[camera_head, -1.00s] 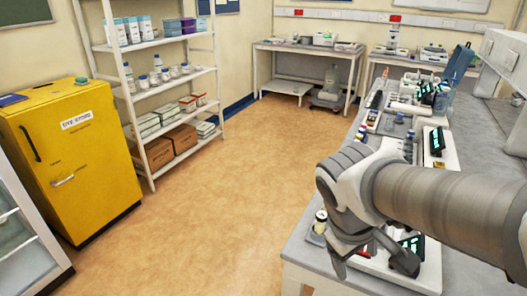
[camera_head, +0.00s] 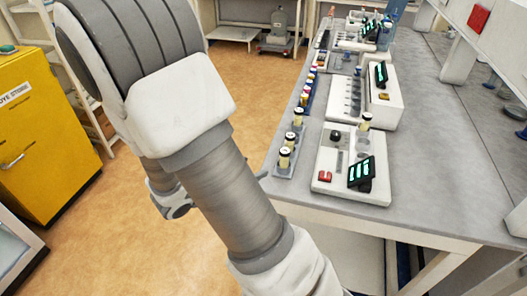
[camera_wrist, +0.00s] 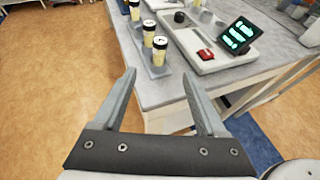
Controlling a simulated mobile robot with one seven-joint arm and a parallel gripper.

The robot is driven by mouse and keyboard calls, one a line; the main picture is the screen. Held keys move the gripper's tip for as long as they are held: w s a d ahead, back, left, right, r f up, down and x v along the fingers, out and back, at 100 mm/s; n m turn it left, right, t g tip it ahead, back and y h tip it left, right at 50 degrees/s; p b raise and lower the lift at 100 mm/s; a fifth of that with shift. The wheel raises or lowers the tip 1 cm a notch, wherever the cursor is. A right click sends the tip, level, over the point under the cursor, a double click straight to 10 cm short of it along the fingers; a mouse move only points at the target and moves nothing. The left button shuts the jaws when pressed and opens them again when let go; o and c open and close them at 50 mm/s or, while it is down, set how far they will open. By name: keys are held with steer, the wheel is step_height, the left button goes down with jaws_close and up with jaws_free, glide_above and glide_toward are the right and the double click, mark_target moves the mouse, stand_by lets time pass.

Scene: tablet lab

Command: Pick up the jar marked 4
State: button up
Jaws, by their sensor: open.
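Several small jars with dark lids and pale yellow bodies stand in a row on a grey rack (camera_head: 284,172) along the table's left edge. The nearest jar (camera_head: 285,158) is at the rack's front end, with a second jar (camera_head: 290,141) and a third jar (camera_head: 298,117) behind it. In the wrist view the nearest jar (camera_wrist: 159,51) stands beyond the fingertips. The lids carry pale marks, but I cannot read which is 4. My gripper (camera_wrist: 158,78) is open and empty, off the table's front corner. In the head view my arm mostly hides it.
A white device with a lit screen (camera_head: 361,171) and red button stands right of the rack, with another similar jar (camera_head: 365,121) at its back. More instruments (camera_head: 360,95) line the table (camera_head: 430,190) behind. A yellow cabinet (camera_head: 45,150) stands left. Open floor lies between.

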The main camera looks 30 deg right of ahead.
mark_target(282, 157)
steer(key=x, duration=1.2)
steer(key=shift+d, duration=0.1)
steer(key=shift+f+x, duration=0.25)
steer(key=shift+x, duration=2.4)
steer(key=shift+c, duration=0.2)
jaws_close()
